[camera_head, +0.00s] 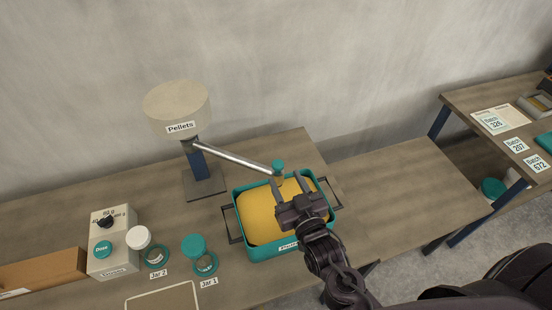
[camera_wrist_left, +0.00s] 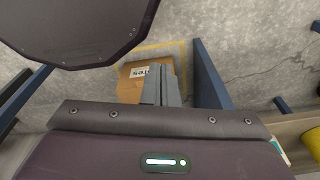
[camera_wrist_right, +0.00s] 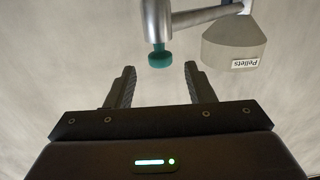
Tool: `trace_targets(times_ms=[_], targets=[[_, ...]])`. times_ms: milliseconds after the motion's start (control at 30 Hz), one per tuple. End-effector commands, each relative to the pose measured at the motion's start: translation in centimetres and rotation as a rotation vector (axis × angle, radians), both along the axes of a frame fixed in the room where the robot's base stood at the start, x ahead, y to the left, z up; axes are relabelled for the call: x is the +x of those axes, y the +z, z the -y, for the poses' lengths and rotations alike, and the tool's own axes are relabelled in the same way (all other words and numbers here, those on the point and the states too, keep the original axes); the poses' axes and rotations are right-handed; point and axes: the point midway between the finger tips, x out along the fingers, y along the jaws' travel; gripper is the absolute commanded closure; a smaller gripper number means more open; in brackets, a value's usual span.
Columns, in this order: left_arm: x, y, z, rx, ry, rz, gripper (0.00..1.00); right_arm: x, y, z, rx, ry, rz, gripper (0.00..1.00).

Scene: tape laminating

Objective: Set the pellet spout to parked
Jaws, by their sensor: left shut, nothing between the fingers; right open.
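The pellet dispenser (camera_head: 177,105) is a beige hopper labelled Pellets on a dark post. Its silver spout arm (camera_head: 235,157) reaches right and ends in a teal knob (camera_head: 278,165) above the teal tray of yellow material (camera_head: 258,215). My right gripper (camera_head: 291,185) is open over the tray, close to the spout end. In the right wrist view the teal knob (camera_wrist_right: 160,57) is beyond and between the open fingertips (camera_wrist_right: 160,70), not gripped, with the hopper (camera_wrist_right: 235,45) at right. My left gripper (camera_wrist_left: 160,70) shows only in its wrist view, shut and empty, away from the spout.
A beige dosing box (camera_head: 113,243) with a dial and teal button stands at left, near jar 2 (camera_head: 155,254) and jar 1 (camera_head: 206,265). A cardboard box (camera_head: 42,272) is at far left. The bench right of the tray is clear. Another table (camera_head: 470,98) has batch cards.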

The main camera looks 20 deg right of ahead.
Motion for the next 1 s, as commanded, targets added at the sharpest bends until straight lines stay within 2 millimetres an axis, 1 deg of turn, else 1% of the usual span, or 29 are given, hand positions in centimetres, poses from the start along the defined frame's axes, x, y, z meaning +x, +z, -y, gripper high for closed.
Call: trace_targets(times_ms=[33,100,200,267,367,400,500,533,633,733,900,1000], targets=[[-1.8,0.4,-0.1,0.001,0.000,-0.025,1.00,1.0,0.5,-0.1,0.001,-0.001,0.004,0.51],[-3.6,0.6,-0.2,0.004,-0.001,-0.051,1.00,2.2,0.4,-0.2,0.000,0.000,0.003,0.51],[-4.9,0.9,-0.2,0.005,-0.001,-0.070,1.00,3.6,0.4,-0.3,0.000,0.000,0.001,0.51],[-4.8,1.2,-0.2,0.005,-0.001,-0.068,1.00,4.4,0.3,-0.3,0.000,-0.001,0.000,0.51],[-3.2,1.5,-0.2,0.003,-0.001,-0.045,1.00,5.3,0.2,-0.4,0.001,-0.001,0.000,0.51],[-2.2,1.6,-0.1,0.002,-0.001,-0.032,1.00,5.5,0.2,-0.4,0.001,-0.001,0.000,0.51],[-0.3,1.8,0.1,-0.001,-0.001,-0.003,1.00,5.8,0.1,-0.4,0.001,-0.001,-0.001,0.51],[0.0,1.9,0.1,-0.001,-0.001,0.002,1.00,5.8,0.1,-0.4,0.001,0.000,-0.002,0.51],[0.0,1.8,0.1,-0.001,-0.001,0.002,1.00,5.8,0.1,-0.4,0.001,0.000,-0.002,0.51],[-0.7,1.7,0.0,0.000,-0.002,-0.009,1.00,5.8,0.1,-0.4,0.001,0.000,-0.002,0.51],[-2.1,1.6,-0.1,0.001,-0.001,-0.029,1.00,5.8,0.1,-0.4,0.001,0.000,-0.001,0.74],[-2.4,1.6,-0.1,0.002,-0.001,-0.034,1.00,5.8,0.1,-0.4,0.001,0.000,-0.001,0.87]])
